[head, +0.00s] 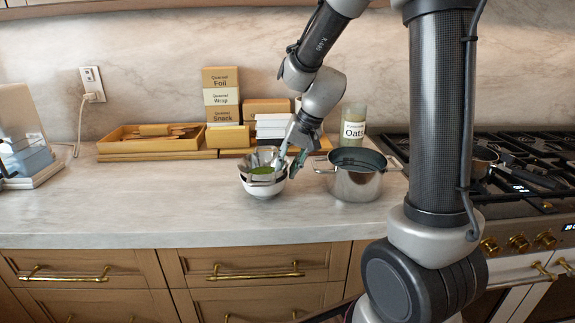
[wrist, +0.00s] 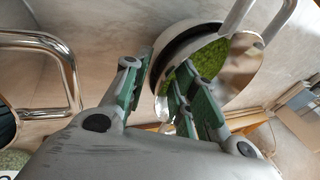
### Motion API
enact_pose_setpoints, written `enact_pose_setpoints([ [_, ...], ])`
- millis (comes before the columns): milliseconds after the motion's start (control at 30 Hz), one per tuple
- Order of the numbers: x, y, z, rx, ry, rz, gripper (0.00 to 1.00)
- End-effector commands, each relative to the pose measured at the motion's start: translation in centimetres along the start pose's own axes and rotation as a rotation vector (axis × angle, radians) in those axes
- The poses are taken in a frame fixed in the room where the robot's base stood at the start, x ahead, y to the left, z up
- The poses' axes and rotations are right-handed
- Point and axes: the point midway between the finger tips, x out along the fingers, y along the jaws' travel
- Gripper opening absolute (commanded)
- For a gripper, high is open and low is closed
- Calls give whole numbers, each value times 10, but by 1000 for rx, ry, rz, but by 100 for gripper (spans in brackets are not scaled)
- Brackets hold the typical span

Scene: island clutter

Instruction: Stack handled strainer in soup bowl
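The white soup bowl (head: 262,191) stands on the counter, left of the steel pot. The metal handled strainer (head: 264,160) appears to sit inside it, with something green and grainy showing within. My gripper (head: 294,166) is at the right side of the bowl. Its green-padded fingers (wrist: 160,95) are apart, with one overlapping the bowl in the picture. Whether they touch the rim is unclear. The strainer's lower part is hidden.
A two-handled steel pot (head: 356,185) stands close to the right of the bowl, before an oats jar (head: 353,127). Boxes (head: 221,96) and a wooden tray (head: 150,140) line the back. The stove (head: 520,170) is at right. The counter's front left is clear.

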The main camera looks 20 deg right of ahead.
Motion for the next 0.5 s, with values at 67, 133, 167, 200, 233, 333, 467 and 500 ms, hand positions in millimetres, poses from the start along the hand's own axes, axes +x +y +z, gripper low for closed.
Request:
enact_pose_setpoints([
  [67, 0, 0, 0, 0, 0, 0, 27],
  [133, -1, -1, 0, 0, 1, 0, 27],
  [167, -2, -1, -1, -1, 1, -1, 27],
  [200, -5, -2, -1, -1, 1, -1, 27],
  [233, -8, -3, -2, -1, 1, -1, 27],
  [333, -26, -4, -2, -1, 4, -2, 27],
  [467, -56, -4, -2, 0, 6, -2, 27],
  [500, -66, -4, -2, 0, 5, -2, 27],
])
